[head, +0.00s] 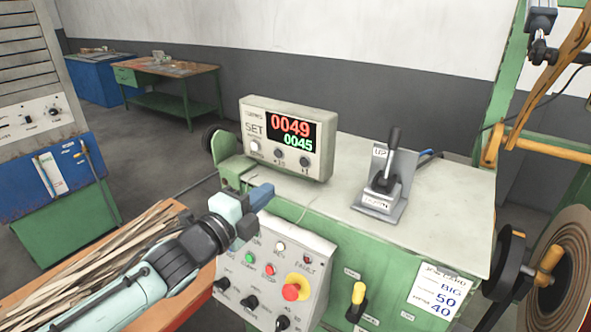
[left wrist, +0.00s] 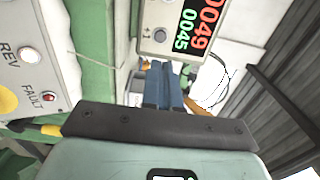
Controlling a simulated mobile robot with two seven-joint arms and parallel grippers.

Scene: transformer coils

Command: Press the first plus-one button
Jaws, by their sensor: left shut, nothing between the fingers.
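The counter box (head: 318,168) stands on the green machine's top and reads 0049 in red over 0045 in green. Along its lower front are a pale button (head: 255,146) by SET and two dark-ringed buttons, a middle one (head: 279,154) and a right one (head: 304,161); their small labels are hard to read. My left gripper (head: 264,191) is shut and empty, below and in front of the box, apart from it. In the left wrist view, its blue fingertips (left wrist: 163,70) point toward the box (left wrist: 147,45), where one button (left wrist: 160,36) shows. My right gripper is out of view.
A control panel (head: 262,285) with a red knob (head: 291,292) lies below my gripper. A lever stand (head: 375,203) stands right of the box. A crate of strips (head: 178,207) lies under my left arm. The machine top (head: 440,185) is clear at right.

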